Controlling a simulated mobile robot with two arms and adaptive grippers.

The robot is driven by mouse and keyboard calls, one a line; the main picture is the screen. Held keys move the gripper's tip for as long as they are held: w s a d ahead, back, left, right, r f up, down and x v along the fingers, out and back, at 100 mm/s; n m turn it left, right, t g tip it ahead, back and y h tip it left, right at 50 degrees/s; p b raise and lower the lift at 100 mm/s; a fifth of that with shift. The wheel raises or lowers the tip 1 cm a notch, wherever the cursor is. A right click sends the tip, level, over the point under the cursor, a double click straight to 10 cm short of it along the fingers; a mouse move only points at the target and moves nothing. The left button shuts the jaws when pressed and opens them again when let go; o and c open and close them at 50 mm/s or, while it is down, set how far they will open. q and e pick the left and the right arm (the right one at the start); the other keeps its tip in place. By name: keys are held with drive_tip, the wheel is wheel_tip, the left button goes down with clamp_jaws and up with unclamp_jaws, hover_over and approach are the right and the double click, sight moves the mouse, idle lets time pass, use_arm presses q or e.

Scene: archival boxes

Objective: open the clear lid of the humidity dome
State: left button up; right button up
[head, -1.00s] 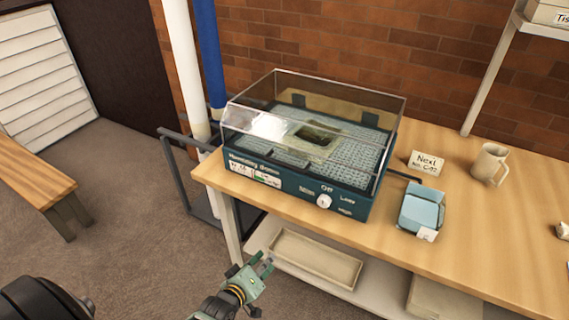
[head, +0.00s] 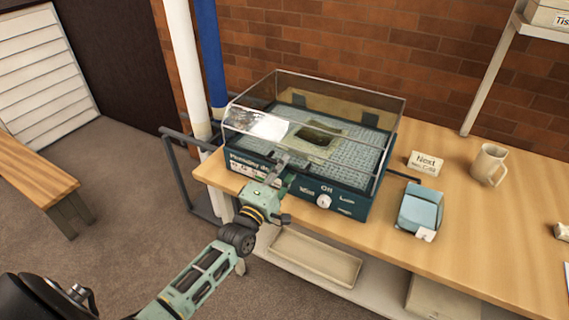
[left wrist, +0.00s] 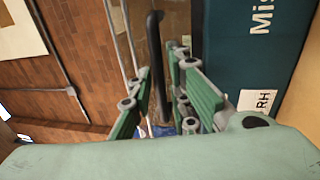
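The humidity dome has a teal base (head: 345,206) with a dial on its front, and it stands on the wooden bench. Its clear lid (head: 365,110) looks closed over the base. My left gripper (head: 281,163) is at the front left of the dome, by the lid's lower front edge. In the left wrist view its two fingers (left wrist: 164,95) are apart, with a dark bar (left wrist: 156,60) showing between them. I cannot tell whether they touch the bar. The teal base (left wrist: 262,60) is at the right there. My right gripper is not in view.
On the bench (head: 480,235), right of the dome, are a light blue box (head: 421,208), a small sign (head: 426,163) and a mug (head: 489,164). A shallow tray (head: 315,258) lies on the shelf below. White and blue pipes (head: 181,70) stand behind at left.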

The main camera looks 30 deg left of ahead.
use_arm(q)
drive_tip(key=shift+w, duration=0.25)
clamp_jaws()
idle(0.3)
